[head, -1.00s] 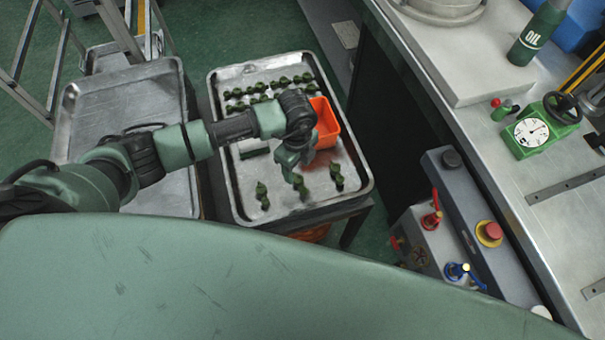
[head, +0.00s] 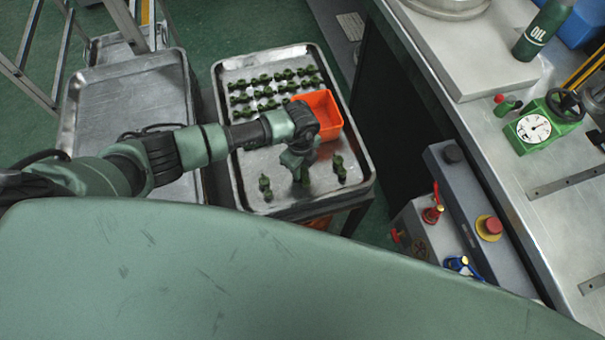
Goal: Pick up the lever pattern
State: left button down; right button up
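Several small dark green wax patterns lie on a metal tray (head: 222,88). Rows of them (head: 265,90) fill its far part. Near the front, one pattern (head: 265,187) is on the left and one (head: 339,168) on the right. A middle pattern (head: 304,175) is directly at the fingertips of my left gripper (head: 301,168). The gripper points down and partly covers this pattern. I cannot tell whether its fingers are open or closed on it. Which pattern is the lever is too small to tell. My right gripper is not in view.
An orange bin (head: 322,114) stands on the tray just beyond my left wrist. Another metal tray (head: 125,90) is to the left. At right are a machine with red and blue valves (head: 432,214) and a workbench (head: 540,185) with a green dial gauge (head: 534,128).

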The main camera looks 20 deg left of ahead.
pick_arm(q)
jog(key=shift+r, duration=0.1)
notch_tip(320, 180, up, 20)
jog(key=b, duration=0.1)
jog(key=shift+b, duration=0.3)
jog(key=shift+a, duration=0.1)
